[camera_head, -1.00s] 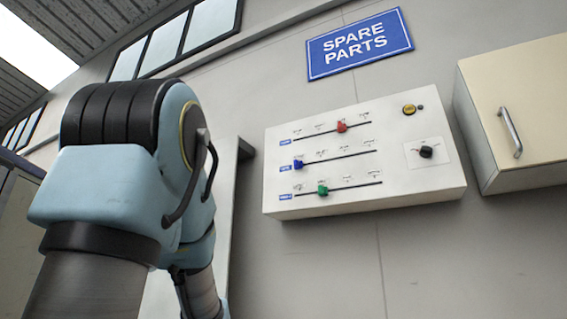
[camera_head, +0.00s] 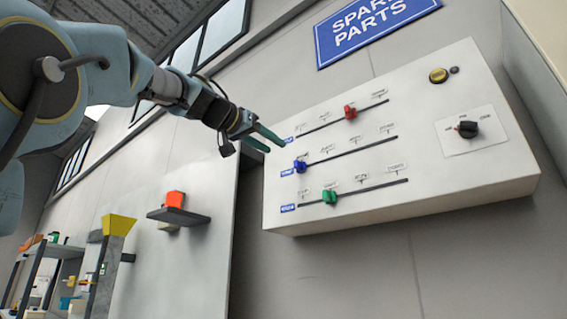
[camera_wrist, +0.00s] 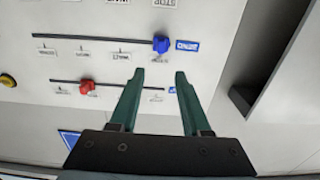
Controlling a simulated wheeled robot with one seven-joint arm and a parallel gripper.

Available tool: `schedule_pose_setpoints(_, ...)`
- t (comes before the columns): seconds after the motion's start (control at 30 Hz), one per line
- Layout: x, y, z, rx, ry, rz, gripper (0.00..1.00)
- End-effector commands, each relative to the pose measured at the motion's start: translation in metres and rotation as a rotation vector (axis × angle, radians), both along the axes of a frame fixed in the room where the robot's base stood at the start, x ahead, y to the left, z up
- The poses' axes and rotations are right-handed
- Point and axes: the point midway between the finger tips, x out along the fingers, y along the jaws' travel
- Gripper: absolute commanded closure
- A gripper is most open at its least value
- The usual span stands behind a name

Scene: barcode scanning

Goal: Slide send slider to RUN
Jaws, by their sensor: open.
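A white panel (camera_head: 410,165) on the wall carries three slots with sliders. The red slider (camera_head: 350,112) is near mid-slot on the top row. The blue slider (camera_head: 300,166) is at the left end of the middle row. The green slider (camera_head: 330,197) is left of centre on the bottom row. Their blue labels are too small to read surely. My gripper (camera_head: 275,142) is open and empty, just left of the panel's upper rows. In the upside-down wrist view, its fingertips (camera_wrist: 157,74) point toward the blue slider (camera_wrist: 161,44), apart from it; the red slider (camera_wrist: 87,88) is left.
The panel also has a yellow button (camera_head: 438,76) and a black knob (camera_head: 467,129). A blue SPARE PARTS sign (camera_head: 375,28) is above. A dark shelf (camera_head: 190,216) with an orange-red object (camera_head: 175,199) is at the left.

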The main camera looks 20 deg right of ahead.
Motion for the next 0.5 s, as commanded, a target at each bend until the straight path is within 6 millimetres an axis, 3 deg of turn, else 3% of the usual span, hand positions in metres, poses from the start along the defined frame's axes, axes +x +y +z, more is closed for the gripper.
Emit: schedule_pose_setpoints(0.5,0.042,-0.074,0.002,0.002,0.005,0.001,0.53)
